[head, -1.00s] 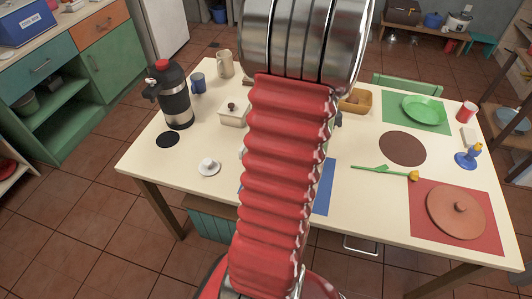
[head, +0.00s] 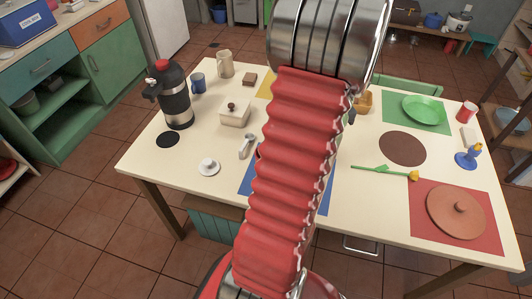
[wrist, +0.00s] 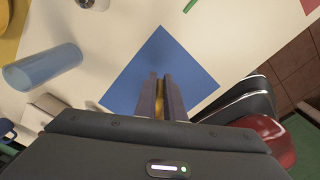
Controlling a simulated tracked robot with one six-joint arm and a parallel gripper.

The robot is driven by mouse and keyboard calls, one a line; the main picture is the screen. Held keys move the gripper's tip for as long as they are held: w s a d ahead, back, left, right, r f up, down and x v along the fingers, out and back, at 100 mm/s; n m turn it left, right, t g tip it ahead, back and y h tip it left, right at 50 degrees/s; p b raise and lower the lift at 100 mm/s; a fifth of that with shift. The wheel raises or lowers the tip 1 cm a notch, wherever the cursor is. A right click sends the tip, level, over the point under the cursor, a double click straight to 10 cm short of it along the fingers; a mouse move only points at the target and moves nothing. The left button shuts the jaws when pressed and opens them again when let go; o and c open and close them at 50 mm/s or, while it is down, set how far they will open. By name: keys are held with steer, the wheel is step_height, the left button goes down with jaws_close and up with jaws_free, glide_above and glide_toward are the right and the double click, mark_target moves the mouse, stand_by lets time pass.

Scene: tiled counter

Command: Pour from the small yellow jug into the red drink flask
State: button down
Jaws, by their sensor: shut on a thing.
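My gripper (wrist: 162,97) is shut on a yellow thing (wrist: 158,104), which shows only as a sliver between the fingers in the wrist view. It fits the small yellow jug, but its shape, its tilt and its contents are hidden. The fingers appear over the blue mat (wrist: 172,68). In the head view my red ribbed arm covers the gripper and the thing in it. I cannot make out a red drink flask in either view; part of the table is behind my arm.
A steel and black pump pot (head: 175,100) with a red top stands at the left, near a beige pitcher (head: 225,64). A lidded white dish (head: 235,113) stands left of my arm. A blue see-through cylinder (wrist: 42,68) is near the blue mat. A yellow tulip (head: 385,171) lies to the right.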

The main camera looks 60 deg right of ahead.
steer(key=shift+r, duration=1.3)
steer(key=shift+w, duration=0.1)
steer(key=w+a+m, duration=0.1)
steer(key=w+a, duration=0.4)
steer(key=w, duration=0.7)
steer(key=w+a+f+m, duration=0.15)
steer(key=w+a, duration=0.35)
steer(key=w, duration=0.7)
steer(key=w+a+m, duration=0.2)
steer(key=w+a, duration=0.3)
steer(key=w, duration=0.8)
steer(key=w+a+m, duration=0.1)
steer(key=w+a, duration=0.4)
steer(key=a, duration=0.6)
steer(key=w+a+m, duration=0.1)
steer(key=w+a, duration=0.4)
steer(key=a, duration=0.7)
steer(key=w+a+f+m, duration=0.1)
steer(key=w+a, duration=0.4)
steer(key=a, duration=0.7)
steer(key=shift+w+a+m, duration=0.2)
steer(key=shift+w+m, duration=0.15)
steer(key=shift+m, duration=0.2)
